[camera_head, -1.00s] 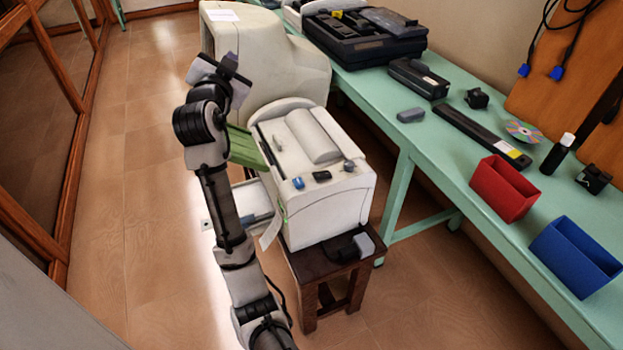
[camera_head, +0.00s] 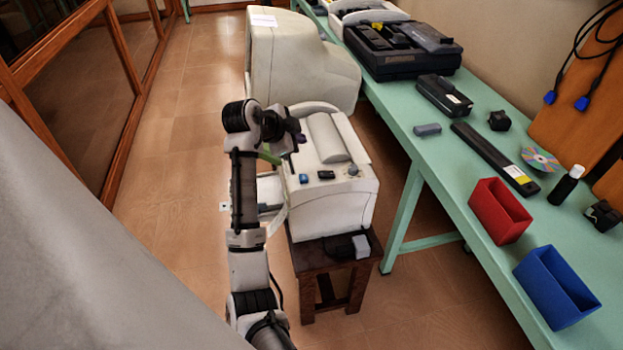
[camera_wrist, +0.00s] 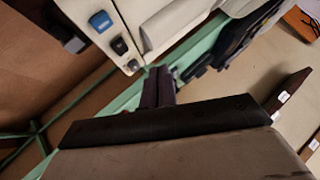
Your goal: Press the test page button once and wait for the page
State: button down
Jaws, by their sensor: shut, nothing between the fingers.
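The white printer (camera_head: 335,205) stands on a dark wooden stool. Its top front edge carries a blue button (camera_head: 304,178), a black button (camera_head: 326,174) and a grey knob (camera_head: 352,170). The wrist view shows the blue button (camera_wrist: 100,21), black button (camera_wrist: 119,46) and grey knob (camera_wrist: 133,66) at upper left. No label is readable, so I cannot tell which is the test page button. My gripper (camera_head: 299,138) is over the printer's left rear top, apart from the buttons. Its dark fingers (camera_wrist: 158,88) are together and empty. No printed page is clearly visible.
The stool (camera_head: 330,268) holds a small grey-topped item (camera_head: 361,246). A green bench (camera_head: 425,165) runs along the right with a red bin (camera_head: 500,209) and blue bin (camera_head: 556,285). A large beige machine (camera_head: 300,65) stands behind the printer. Floor is clear at left.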

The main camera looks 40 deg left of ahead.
aim_at(300, 179)
jog(key=shift+s+d+f, duration=0.3)
jog(key=shift+f, duration=0.05)
jog(key=shift+f, duration=0.1)
jog(key=shift+f+b, duration=2.6)
jog(key=shift+f, duration=1.75)
jog(key=shift+f, duration=0.1)
jog(key=shift+f+b, duration=0.3)
jog(key=shift+b, duration=0.05)
